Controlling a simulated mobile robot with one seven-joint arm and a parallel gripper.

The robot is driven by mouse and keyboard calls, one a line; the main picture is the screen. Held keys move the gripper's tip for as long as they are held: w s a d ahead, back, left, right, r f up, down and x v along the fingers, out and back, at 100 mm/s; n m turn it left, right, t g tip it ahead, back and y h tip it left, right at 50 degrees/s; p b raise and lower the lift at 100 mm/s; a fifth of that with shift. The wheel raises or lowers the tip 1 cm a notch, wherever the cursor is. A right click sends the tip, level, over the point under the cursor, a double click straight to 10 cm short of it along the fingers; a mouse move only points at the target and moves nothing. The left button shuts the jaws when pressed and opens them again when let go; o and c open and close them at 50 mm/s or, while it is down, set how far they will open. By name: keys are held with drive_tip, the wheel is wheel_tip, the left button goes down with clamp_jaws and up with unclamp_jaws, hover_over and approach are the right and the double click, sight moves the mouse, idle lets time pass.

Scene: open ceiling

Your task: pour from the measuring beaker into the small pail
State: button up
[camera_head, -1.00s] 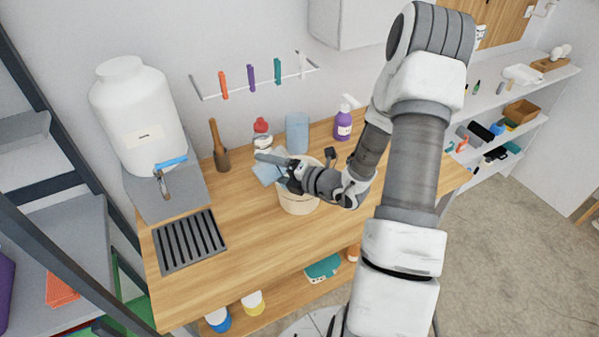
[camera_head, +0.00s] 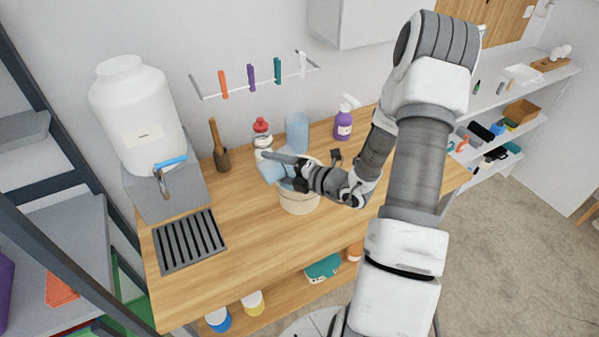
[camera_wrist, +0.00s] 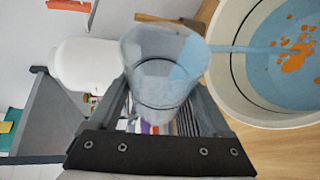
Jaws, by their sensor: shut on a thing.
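The measuring beaker, clear and bluish, is held between the fingers of my gripper (camera_head: 298,174). In the head view the beaker (camera_head: 269,168) is tilted at the left of the pail's rim, partly covered by my gripper. In the wrist view the beaker (camera_wrist: 160,68) sits between the two fingers (camera_wrist: 163,105). The small pail (camera_head: 298,203) is cream and stands upright on the wooden bench below my gripper. The wrist view shows the pail (camera_wrist: 232,100) with blue inside and orange patches. A narrow blue strip reaches from the beaker over the pail; I cannot tell whether it is liquid.
A white tank (camera_head: 140,115) with a blue tap stands at the left, beside a dark slotted grate (camera_head: 190,241). A wooden-handled tool (camera_head: 219,150), a red-capped bottle (camera_head: 262,135), a blue cylinder (camera_head: 297,133) and a purple spray bottle (camera_head: 343,122) stand behind. The front bench is clear.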

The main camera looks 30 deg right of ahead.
drive_tip(key=shift+d+r+m+t+y+p, duration=0.3)
drive_tip(key=shift+r+m+p, duration=0.15)
drive_tip(key=shift+m+p, duration=0.4)
idle(0.6)
drive_tip(key=shift+f, duration=0.1)
drive_tip(key=shift+a+f+n+b, duration=0.2)
drive_tip(key=shift+f+n+b, duration=0.35)
drive_tip(key=shift+b, duration=0.3)
drive_tip(key=shift+s+a+r+n+g+h, duration=0.15)
drive_tip(key=shift+a+r+n+h, duration=0.1)
drive_tip(key=shift+a+n, duration=0.15)
drive_tip(key=shift+a+r+n+g+h, duration=0.1)
drive_tip(key=shift+a+r+n+h, duration=0.15)
drive_tip(key=shift+a, duration=0.2)
drive_tip(key=shift+s+a+r+n+g+h, duration=0.1)
drive_tip(key=shift+a+r+n+g+h, duration=0.1)
drive_tip(key=shift+a+n, duration=0.2)
drive_tip(key=shift+d+f+n, duration=0.1)
drive_tip(key=shift+f+n, duration=0.15)
drive_tip(key=shift+f, duration=0.25)
drive_tip(key=shift+w+d, duration=0.1)
